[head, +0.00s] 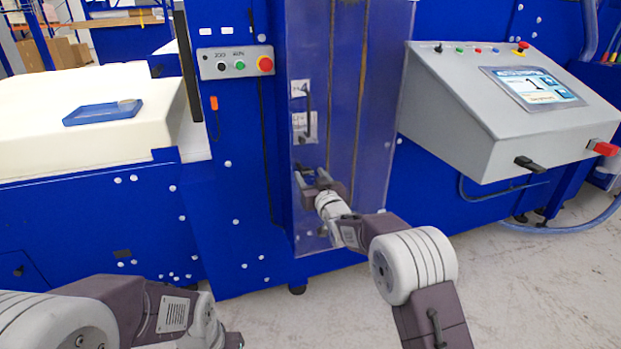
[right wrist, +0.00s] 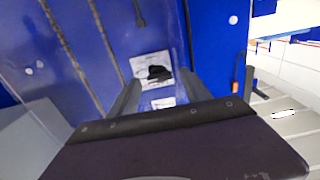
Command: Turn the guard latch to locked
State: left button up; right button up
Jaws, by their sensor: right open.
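The clear guard door (head: 345,90) stands upright in the blue machine frame. It carries white label plates, and the dark guard latch (head: 307,126) is small on the lower plate (head: 298,137). In the right wrist view the latch is a black knob (right wrist: 159,73) on a white plate (right wrist: 140,63). My right gripper (head: 311,178) is open and empty, a little below the plates in the head view. In the right wrist view its fingers (right wrist: 158,82) appear on both sides of the knob, with no clear contact. My left arm shows at lower left; its gripper is out of frame.
A button box (head: 222,65) with a red stop button is left of the door. A grey console (head: 470,110) with a screen juts out at right. A blue tray (head: 103,112) lies on the pale foam block (head: 40,120) at left. Floor in front is clear.

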grip_shut()
dwell(0.3)
jog(key=n+b, duration=0.2)
jog(key=n, duration=0.2)
jog(key=shift+a+f, duration=0.1)
jog(key=n+b, duration=0.1)
jog(key=n, duration=0.3)
jog(key=shift+n+b, duration=0.3)
jog(key=shift+b, duration=0.1)
jog(key=n+b, duration=0.2)
jog(key=n, duration=0.2)
jog(key=shift+a+f+n, duration=0.1)
jog(key=shift+f+n, duration=0.05)
jog(key=shift+n, duration=0.15)
jog(key=shift+n+b, duration=1.2)
jog(key=shift+n, duration=1.1)
